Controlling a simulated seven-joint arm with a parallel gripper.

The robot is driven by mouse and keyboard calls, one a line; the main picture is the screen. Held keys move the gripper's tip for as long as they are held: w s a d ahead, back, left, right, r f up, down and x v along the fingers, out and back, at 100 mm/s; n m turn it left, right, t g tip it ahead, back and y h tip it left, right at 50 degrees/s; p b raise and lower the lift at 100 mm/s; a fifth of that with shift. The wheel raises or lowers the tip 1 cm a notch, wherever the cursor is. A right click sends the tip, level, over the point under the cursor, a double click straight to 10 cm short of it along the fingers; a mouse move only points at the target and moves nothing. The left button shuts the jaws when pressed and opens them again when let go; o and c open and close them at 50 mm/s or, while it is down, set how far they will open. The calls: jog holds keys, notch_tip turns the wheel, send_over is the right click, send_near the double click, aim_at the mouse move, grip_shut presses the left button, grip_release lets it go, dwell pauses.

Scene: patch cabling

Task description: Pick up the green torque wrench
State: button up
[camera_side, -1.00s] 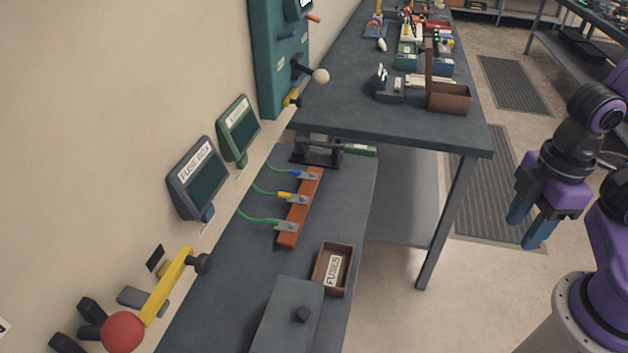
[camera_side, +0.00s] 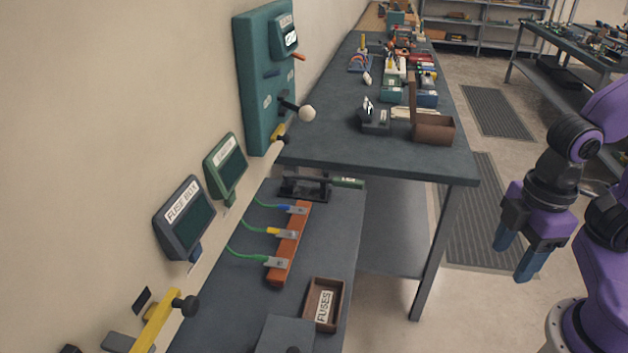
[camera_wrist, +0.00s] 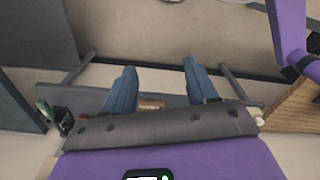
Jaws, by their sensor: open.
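The green torque wrench (camera_side: 346,182) lies on a black stand (camera_side: 305,187) at the far end of the lower bench, its green handle pointing right. In the wrist view, a green handle-like shape (camera_wrist: 43,106) at the left edge, next to a dark holder, may be the wrench; it is too small to be sure. My gripper (camera_side: 516,257) hangs above the floor, right of the benches and well away from the wrench. Its blue fingers (camera_wrist: 160,70) are spread apart with nothing between them.
The lower bench holds an orange block (camera_side: 290,245) with clipped cables and a brown FUSES tray (camera_side: 324,303). The taller table (camera_side: 400,160) stands behind, with a brown box (camera_side: 433,130). Wall panels line the left. Open floor lies between my gripper and the benches.

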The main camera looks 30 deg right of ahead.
jog(key=w+a+r+m+y, duration=0.15)
jog(key=w+a, duration=0.35)
jog(key=w, duration=0.5)
jog(key=m+t+y, duration=0.1)
jog(key=m+t, duration=0.1)
jog(key=t, duration=0.1)
send_over(340, 179)
jog(key=s+d, duration=0.5)
notch_tip(340, 179, down, 3)
jog(key=x, duration=1.1)
jog(key=shift+w+a+f, duration=0.1)
jog(key=shift+w+a, duration=0.1)
jog(key=shift+w, duration=0.05)
jog(key=shift+a+x, duration=0.15)
jog(key=shift+x, duration=1.15)
jog(key=shift+a+x, duration=0.15)
jog(key=shift+x, duration=1.2)
jog(key=shift+w, duration=0.15)
jog(key=shift+r, duration=0.25)
grip_shut()
